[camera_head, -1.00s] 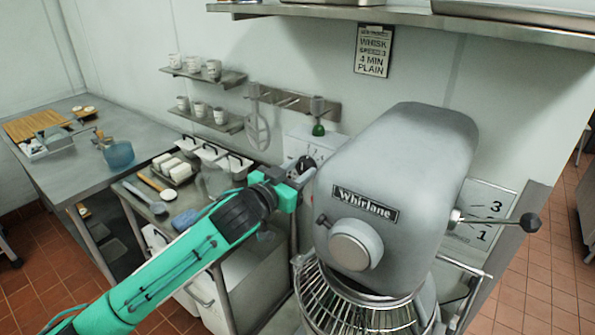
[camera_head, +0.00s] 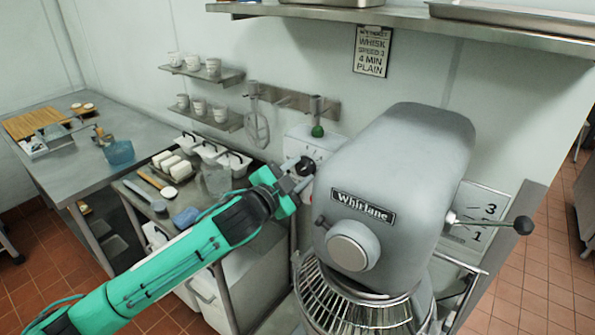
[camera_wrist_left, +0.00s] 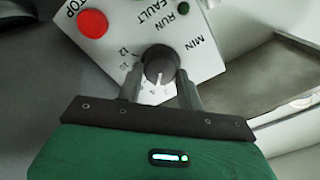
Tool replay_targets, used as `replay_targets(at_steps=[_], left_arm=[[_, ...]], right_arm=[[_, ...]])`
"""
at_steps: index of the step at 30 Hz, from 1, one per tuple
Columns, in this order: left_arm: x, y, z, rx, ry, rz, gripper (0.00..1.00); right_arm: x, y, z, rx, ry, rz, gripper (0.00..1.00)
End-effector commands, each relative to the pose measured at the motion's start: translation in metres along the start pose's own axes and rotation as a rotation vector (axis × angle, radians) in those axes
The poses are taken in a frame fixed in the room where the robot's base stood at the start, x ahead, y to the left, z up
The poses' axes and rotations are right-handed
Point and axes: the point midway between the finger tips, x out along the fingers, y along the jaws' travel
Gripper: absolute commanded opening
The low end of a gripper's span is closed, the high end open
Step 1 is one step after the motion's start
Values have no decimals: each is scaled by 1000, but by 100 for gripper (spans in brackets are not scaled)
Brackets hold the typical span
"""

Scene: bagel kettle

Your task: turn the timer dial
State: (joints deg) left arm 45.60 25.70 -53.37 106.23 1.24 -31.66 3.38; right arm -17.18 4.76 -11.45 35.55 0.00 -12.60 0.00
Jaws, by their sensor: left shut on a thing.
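The timer dial (camera_wrist_left: 160,64) is a dark round knob on a white control panel (camera_wrist_left: 205,50). The left wrist view shows it between the two fingers of my left gripper (camera_wrist_left: 160,85), which is shut on it. In the head view my left gripper (camera_head: 291,180) reaches the dial (camera_head: 306,166) beside the mixer. The panel carries a red stop button (camera_wrist_left: 93,23) and a green run light (camera_wrist_left: 183,9). My right gripper is not in view.
The large grey mixer (camera_head: 410,165) stands just right of my left gripper, with a wire guard (camera_head: 350,305) below. A wall sign (camera_head: 373,51) reads whisk, speed 3, 4 min, plain.

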Motion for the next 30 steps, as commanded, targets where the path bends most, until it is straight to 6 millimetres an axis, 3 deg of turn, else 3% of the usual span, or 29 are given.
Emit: replay_targets(at_steps=[20, 21, 23, 30], left_arm=[[0, 0, 0, 61, 1, 0, 14], [0, 0, 0, 61, 1, 0, 45], [0, 0, 0, 61, 1, 0, 56], [0, 0, 0, 61, 0, 0, 58]], right_arm=[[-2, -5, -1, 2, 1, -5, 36], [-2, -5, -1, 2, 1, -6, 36], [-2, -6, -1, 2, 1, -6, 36], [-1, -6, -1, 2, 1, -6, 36]])
